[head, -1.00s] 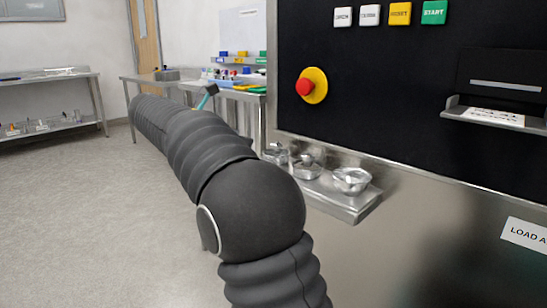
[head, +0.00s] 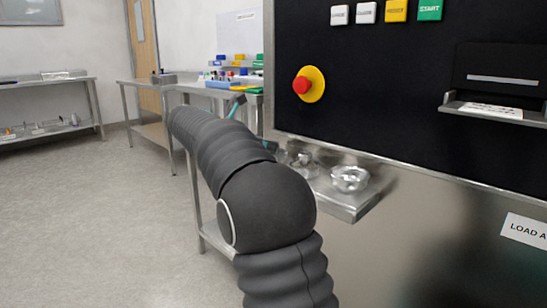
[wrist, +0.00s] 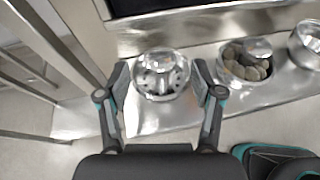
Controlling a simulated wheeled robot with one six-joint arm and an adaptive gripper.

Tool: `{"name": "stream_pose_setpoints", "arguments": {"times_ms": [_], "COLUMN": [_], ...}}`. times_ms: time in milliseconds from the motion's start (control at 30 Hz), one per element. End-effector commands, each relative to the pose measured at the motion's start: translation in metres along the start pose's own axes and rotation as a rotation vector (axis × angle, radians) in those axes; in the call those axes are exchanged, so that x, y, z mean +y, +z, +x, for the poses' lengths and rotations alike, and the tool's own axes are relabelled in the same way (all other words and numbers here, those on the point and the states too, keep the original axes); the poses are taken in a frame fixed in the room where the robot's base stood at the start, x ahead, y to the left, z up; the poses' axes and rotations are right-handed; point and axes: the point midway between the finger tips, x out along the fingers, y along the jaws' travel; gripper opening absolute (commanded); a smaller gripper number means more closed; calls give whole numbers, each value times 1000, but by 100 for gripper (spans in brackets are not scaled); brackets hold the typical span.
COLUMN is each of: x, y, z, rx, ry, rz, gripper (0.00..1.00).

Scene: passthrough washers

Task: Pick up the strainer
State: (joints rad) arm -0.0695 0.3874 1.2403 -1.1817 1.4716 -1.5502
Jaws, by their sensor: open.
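A shiny round metal vessel with dark openings, seemingly the strainer (wrist: 165,66), sits near the left end of a metal ledge (wrist: 185,113) in the wrist view. My gripper (wrist: 161,80) is open, with one finger on each side of the vessel in that picture. I cannot tell whether the fingers touch it or are still above it.
A metal pot with brown lumps (wrist: 245,65) and another metal vessel (wrist: 305,45) stand to the right on the ledge. A black machine panel with a red emergency button (head: 302,85) rises above it. Metal tables (head: 150,80) stand behind; the floor at left is clear.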

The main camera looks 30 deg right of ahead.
Motion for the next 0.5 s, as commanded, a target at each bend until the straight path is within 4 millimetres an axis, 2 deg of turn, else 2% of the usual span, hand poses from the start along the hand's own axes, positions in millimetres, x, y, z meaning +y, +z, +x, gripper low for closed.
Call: {"name": "stream_pose_setpoints", "arguments": {"times_ms": [233, 500], "x": [-1, 0], "y": [0, 1], "z": [36, 40], "rx": [0, 0], "ry": [-4, -1], "rz": [1, 0], "gripper": [66, 66]}}
